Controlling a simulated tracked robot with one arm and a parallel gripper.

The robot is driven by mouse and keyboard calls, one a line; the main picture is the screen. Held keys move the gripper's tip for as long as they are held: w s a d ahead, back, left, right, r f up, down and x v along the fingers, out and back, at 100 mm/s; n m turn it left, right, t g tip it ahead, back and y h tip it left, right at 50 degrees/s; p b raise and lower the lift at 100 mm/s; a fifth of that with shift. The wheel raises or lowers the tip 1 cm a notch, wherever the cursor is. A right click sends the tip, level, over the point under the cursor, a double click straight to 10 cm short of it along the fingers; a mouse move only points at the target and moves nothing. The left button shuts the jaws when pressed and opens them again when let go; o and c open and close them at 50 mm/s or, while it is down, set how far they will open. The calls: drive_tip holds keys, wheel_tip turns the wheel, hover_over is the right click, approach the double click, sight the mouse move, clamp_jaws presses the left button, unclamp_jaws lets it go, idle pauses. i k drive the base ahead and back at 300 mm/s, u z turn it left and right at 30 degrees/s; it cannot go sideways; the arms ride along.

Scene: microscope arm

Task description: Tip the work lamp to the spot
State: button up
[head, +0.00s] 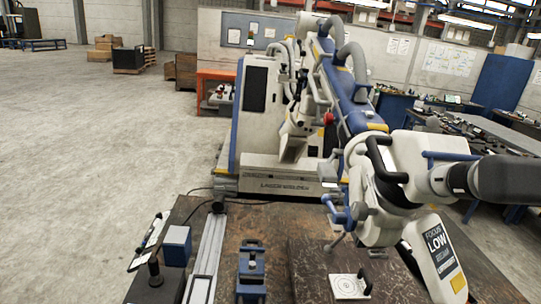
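No part is clearly recognisable as the work lamp. A white and blue machine head (395,165) with a thick dark cylinder (505,180) fills the right side. A small jointed part with a thin grey tip (337,240) hangs below it, apart from the bench. A pale square plate with ring marks (348,287), possibly the spot, lies on the worn brown bench top (305,255) below that tip. A white panel marked FOCUS LOW (437,258) is to the right of the plate. My gripper is not recognisable in view.
A blue vise-like block (251,272), a metal rail (207,260), a blue box (177,245) and a small black-based post (155,271) stand on the bench. The machine's white body (250,115) rises behind. Open concrete floor (70,150) lies left.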

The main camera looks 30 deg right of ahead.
sight(328, 177)
drive_tip(key=z, duration=0.15)
drive_tip(key=i, duration=1.45)
drive_tip(key=z, duration=0.75)
